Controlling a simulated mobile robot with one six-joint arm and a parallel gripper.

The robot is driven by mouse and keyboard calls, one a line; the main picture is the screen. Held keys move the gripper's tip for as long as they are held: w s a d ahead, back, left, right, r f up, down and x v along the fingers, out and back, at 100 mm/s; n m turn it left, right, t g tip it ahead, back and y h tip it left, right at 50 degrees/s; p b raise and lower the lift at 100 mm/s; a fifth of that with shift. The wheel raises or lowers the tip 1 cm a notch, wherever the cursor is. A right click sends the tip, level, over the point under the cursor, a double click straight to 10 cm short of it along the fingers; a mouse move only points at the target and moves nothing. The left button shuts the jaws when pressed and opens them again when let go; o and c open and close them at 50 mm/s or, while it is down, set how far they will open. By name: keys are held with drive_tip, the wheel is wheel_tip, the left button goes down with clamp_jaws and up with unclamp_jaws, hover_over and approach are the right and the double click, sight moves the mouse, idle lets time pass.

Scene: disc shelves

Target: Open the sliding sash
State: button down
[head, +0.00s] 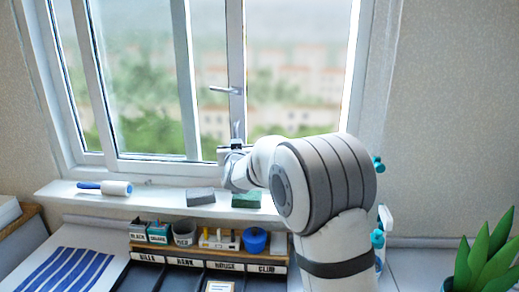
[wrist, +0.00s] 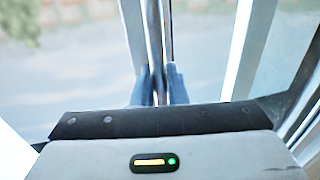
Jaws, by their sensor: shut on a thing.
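The window's sliding sash has a white upright stile (head: 236,60) near the middle of the window in the head view. A small lever handle (head: 225,89) sits on this stile. My gripper (head: 237,132) is at the stile's lower part, below the lever handle and just above the sill. In the wrist view my gripper (wrist: 159,85) has its two blue-grey fingers on either side of a narrow upright bar (wrist: 153,35), which looks like the sash stile. The fingers are shut on it. My forearm hides the lower right of the window in the head view.
The sill (head: 160,195) holds a paint roller (head: 104,188), a grey block (head: 200,196) and a green sponge (head: 246,200). Below are a labelled organiser (head: 205,263) with small containers and a blue pot (head: 255,240). A plant (head: 485,257) stands at the lower right.

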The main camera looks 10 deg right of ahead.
drive_tip(key=shift+w+a, duration=0.15)
drive_tip(key=shift+a, duration=0.6)
drive_tip(key=shift+w+a, duration=0.15)
drive_tip(key=shift+a, duration=0.6)
drive_tip(key=c, duration=1.6)
unclamp_jaws()
drive_tip(key=shift+o, duration=0.2)
drive_tip(key=shift+s, duration=0.1)
drive_tip(key=b, duration=0.1)
approach(227, 137)
drive_tip(key=s, duration=0.3)
drive_tip(key=shift+s+f, duration=0.15)
drive_tip(key=shift+s, duration=0.2)
